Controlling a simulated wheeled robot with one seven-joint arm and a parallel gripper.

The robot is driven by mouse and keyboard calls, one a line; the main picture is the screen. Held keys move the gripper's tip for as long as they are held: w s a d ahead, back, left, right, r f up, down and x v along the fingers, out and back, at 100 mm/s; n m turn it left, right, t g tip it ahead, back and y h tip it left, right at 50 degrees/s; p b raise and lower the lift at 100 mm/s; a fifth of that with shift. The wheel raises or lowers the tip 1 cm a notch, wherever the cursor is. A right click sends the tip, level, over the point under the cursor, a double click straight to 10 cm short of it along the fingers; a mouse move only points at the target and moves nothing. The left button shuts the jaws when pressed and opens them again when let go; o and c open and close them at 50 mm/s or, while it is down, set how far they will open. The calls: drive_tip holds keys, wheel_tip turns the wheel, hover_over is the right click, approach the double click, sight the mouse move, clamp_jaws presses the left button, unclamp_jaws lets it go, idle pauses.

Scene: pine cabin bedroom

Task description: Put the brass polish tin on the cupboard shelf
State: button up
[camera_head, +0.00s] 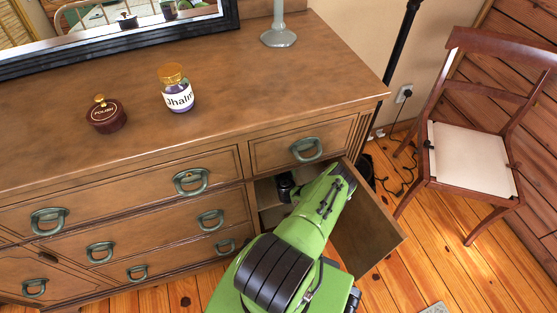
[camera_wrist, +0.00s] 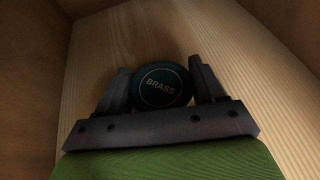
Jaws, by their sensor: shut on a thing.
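The brass polish tin (camera_wrist: 160,86) is round and dark teal, with "BRASS" on its lid, and shows in the wrist view. My gripper (camera_wrist: 162,84) is shut on it, one finger on each side. In the head view my green arm reaches into the open cupboard at the right end of the dresser, and my gripper (camera_head: 286,185) is a dark shape inside. The pale wooden cupboard shelf (camera_wrist: 110,60) lies behind and around the tin. I cannot tell whether the tin touches the shelf.
The open cupboard door (camera_head: 368,225) stands right of my arm. Cupboard walls (camera_wrist: 40,60) flank the gripper closely. A chair (camera_head: 470,155) stands at right.

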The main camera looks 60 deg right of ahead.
drive_tip(key=o, duration=1.2)
drive_tip(key=shift+f, duration=0.1)
drive_tip(key=p+v, duration=0.2)
drive_tip(key=v, duration=0.1)
drive_tip(key=p+v, duration=0.2)
drive_tip(key=v, duration=0.2)
drive_tip(key=p+v, duration=0.2)
drive_tip(key=v, duration=0.2)
drive_tip(key=shift+r, duration=0.35)
drive_tip(key=shift+s+a+r, duration=0.1)
drive_tip(key=shift+s+a, duration=0.15)
drive_tip(key=shift+a, duration=0.15)
